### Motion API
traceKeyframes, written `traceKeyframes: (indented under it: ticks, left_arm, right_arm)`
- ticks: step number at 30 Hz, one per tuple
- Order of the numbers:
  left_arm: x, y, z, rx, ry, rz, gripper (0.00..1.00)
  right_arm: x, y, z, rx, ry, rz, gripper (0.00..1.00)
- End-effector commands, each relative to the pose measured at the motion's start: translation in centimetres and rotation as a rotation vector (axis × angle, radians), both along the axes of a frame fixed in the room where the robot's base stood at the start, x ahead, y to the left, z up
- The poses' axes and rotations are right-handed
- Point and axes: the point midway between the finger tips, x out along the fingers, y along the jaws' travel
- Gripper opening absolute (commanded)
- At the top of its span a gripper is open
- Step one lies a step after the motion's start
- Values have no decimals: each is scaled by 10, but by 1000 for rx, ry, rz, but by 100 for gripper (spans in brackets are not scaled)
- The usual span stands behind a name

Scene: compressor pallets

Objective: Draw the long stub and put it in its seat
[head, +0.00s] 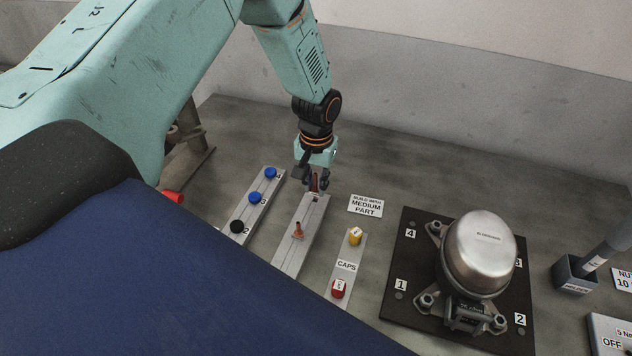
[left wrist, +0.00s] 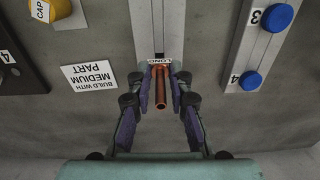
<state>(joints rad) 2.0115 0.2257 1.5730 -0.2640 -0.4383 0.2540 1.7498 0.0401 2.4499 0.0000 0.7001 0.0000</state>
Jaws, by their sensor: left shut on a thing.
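The long stub (left wrist: 161,90) is a copper tube at the end of a grey rack (head: 289,261) marked LONG. It also shows as a dark copper piece in the head view (head: 316,183). My left gripper (left wrist: 162,92) is shut on it, with one finger on each side. I cannot tell whether its foot is still in the rack. A shorter copper stub (head: 298,231) stands midway along the same rack. A silver compressor (head: 480,252) stands on a dark pallet (head: 403,258) to the right; its seat for the stub is not clear to see. My right gripper is not in view.
A rack with blue and black caps (head: 254,197) lies left of the stub rack. A CAPS rack (head: 347,266) with yellow and red caps lies to its right. A sign (head: 366,205) reads "BUILD WITH MEDIUM PART". A holder (head: 575,274) stands at the far right.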

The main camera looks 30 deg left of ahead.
Motion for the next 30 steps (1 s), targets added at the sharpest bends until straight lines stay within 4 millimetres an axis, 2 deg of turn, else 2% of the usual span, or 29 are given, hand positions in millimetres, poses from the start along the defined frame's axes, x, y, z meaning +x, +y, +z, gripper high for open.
traceKeyframes:
  ticks: [30]
  left_arm:
    - [0, -1, 0, 0, -1, 0, 0]
  right_arm:
    - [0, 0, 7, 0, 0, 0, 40]
